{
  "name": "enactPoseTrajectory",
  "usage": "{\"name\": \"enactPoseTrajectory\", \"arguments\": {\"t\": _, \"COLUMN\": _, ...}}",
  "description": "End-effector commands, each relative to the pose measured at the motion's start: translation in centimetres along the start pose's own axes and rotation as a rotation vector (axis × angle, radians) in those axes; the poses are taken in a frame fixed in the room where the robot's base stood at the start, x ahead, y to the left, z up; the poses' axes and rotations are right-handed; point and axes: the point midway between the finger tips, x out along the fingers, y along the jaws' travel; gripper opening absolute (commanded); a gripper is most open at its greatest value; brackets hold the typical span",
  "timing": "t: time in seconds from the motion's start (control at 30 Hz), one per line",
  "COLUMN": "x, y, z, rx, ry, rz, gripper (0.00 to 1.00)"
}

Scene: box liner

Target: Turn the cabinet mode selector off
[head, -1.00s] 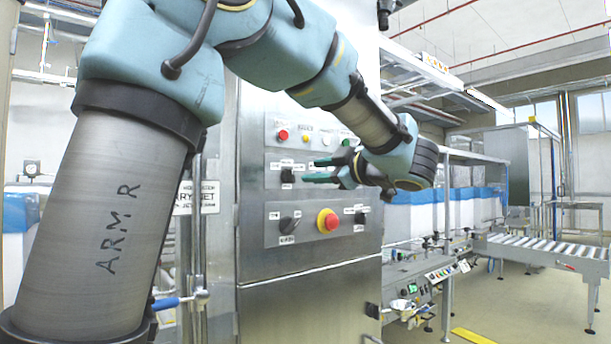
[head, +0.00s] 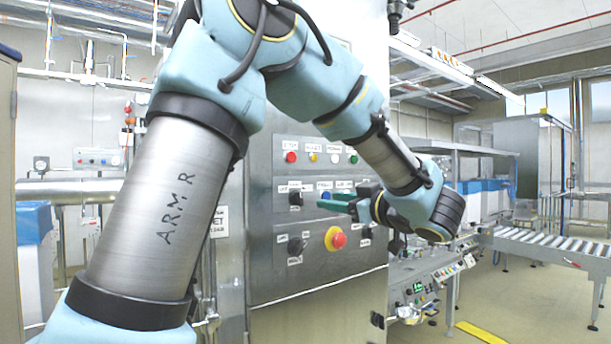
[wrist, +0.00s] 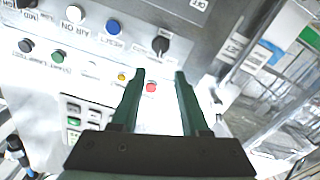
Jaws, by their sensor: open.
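The steel cabinet front (head: 320,280) carries rows of buttons and knobs. In the head view, one black selector (head: 296,199) is at the left of the middle row, and a larger black knob (head: 296,245) is below it. In the wrist view, which looks inverted, a black selector (wrist: 160,45) lies just above and between the green fingertips. The labels are too blurred to tell which is the mode selector. My gripper (head: 323,201) is open and empty, right of the middle-row selector in the head view; its fingers also show in the wrist view (wrist: 160,73). I see no contact.
A red emergency button (head: 335,239) on a yellow base sits below my gripper. A blue button (wrist: 113,27) and a red button (wrist: 151,87) are close to the fingers. Right of the cabinet are a roller conveyor (head: 540,245) and open floor.

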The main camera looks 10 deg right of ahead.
Motion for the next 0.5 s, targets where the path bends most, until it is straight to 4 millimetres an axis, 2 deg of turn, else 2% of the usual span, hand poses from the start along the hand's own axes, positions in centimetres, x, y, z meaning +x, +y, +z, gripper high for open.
{"name": "enactPoseTrajectory", "arguments": {"t": 0.13, "x": 0.3, "y": 0.0, "z": -0.1, "rx": 0.042, "ry": -0.003, "rz": 0.001, "gripper": 0.45}}
{"name": "enactPoseTrajectory", "arguments": {"t": 0.23, "x": 1.3, "y": 0.0, "z": -0.1, "rx": 0.044, "ry": -0.002, "rz": -0.001, "gripper": 0.45}}
{"name": "enactPoseTrajectory", "arguments": {"t": 0.5, "x": 6.2, "y": -0.1, "z": -0.2, "rx": 0.043, "ry": -0.002, "rz": -0.004, "gripper": 0.45}}
